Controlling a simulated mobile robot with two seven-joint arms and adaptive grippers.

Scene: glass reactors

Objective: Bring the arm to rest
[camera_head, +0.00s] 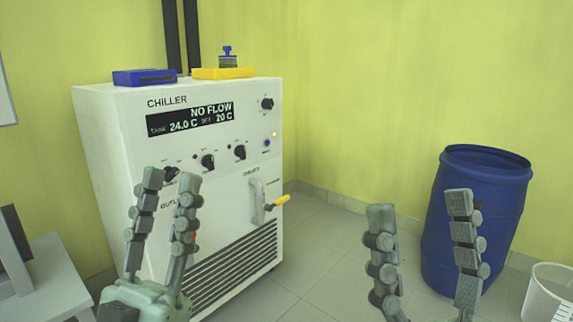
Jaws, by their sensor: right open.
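My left gripper (168,192) is in the lower left of the head view, in front of the chiller's front panel. Its two fingers point up and stand apart, with nothing seen between them. My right gripper (418,212) is in the lower middle right, its fingers pointing up and wide apart, empty. Its right finger covers part of the blue barrel behind it. The arm links below both grippers are mostly out of view.
A white chiller (255,150) stands at left, its display reading NO FLOW. A yellow-tipped handle (279,201) sticks out of its front. A blue box (145,77) and a yellow one (222,72) lie on top. A blue barrel (487,170) and a white bucket (548,292) stand at right.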

